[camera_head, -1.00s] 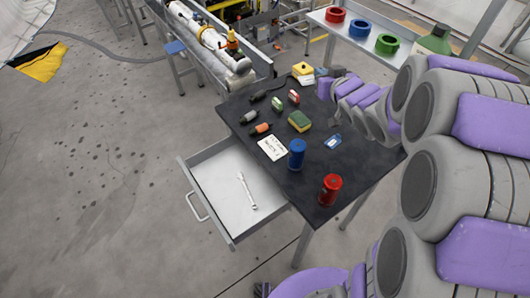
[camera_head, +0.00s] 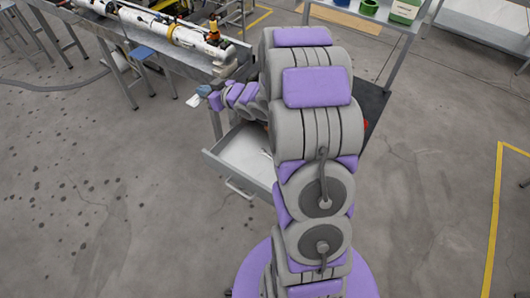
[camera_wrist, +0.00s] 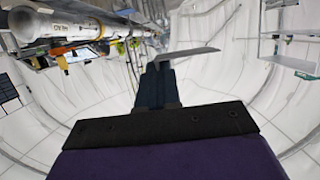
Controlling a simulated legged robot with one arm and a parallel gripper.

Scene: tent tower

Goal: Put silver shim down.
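The silver shim (camera_wrist: 188,53) is a thin, flat, pale plate. In the wrist view it sticks out to the right from the tip of my gripper (camera_wrist: 158,72), whose dark fingers look closed on it. In the head view the shim (camera_head: 193,101) is a small pale patch at the end of my gripper (camera_head: 206,92). It is held in the air left of the table, beyond the open drawer. Most of my gripper's detail is too small to tell in the head view.
The open grey drawer (camera_head: 222,165) juts out left of my arm. My arm hides most of the dark table (camera_head: 372,100). A long bench with a white pipe assembly (camera_head: 150,22) stands at the back left. Open floor lies at left.

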